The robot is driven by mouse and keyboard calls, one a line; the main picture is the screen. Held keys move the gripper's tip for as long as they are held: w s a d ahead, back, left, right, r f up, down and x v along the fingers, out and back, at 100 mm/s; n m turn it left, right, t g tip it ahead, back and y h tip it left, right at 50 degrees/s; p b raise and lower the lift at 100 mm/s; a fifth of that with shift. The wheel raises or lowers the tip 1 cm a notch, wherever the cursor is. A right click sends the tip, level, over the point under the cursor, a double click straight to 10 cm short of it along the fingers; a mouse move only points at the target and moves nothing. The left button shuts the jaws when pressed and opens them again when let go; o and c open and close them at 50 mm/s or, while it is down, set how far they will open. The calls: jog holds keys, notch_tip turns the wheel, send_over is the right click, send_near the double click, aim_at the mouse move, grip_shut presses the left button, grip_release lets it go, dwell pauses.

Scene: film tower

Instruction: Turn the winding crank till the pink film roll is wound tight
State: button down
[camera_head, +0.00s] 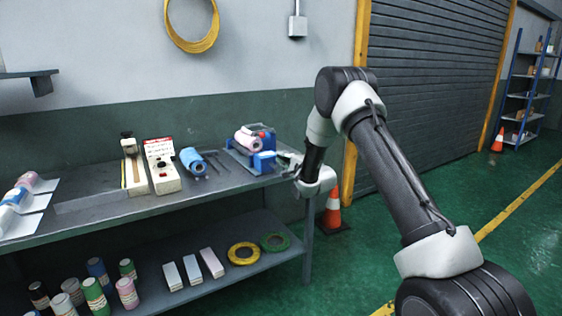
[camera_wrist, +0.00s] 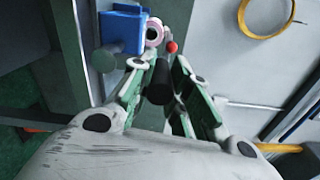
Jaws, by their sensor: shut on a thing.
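The pink film roll (camera_head: 247,139) sits on the blue winder (camera_head: 264,162) at the right end of the workbench. In the wrist view the roll (camera_wrist: 153,34) shows end-on beside the blue block (camera_wrist: 121,32), with a red knob (camera_wrist: 171,47) close by. My gripper (camera_head: 288,160) is at the winder's right side. In the wrist view my gripper (camera_wrist: 160,72) has its fingers on either side of a black crank handle (camera_wrist: 158,88) and is shut on it. The crank's arm is mostly hidden. How tight the film is wound cannot be told.
An orange cone (camera_head: 332,212) stands right of the bench. The green floor is open on the right.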

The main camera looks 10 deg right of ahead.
jog(key=shift+w+d+f+m, duration=0.15)
jog(key=shift+d+m, duration=0.25)
jog(key=shift+m, duration=0.35)
jog(key=shift+w+d+f+m, duration=0.1)
jog(key=shift+d+m, duration=0.3)
jog(key=shift+m, duration=0.35)
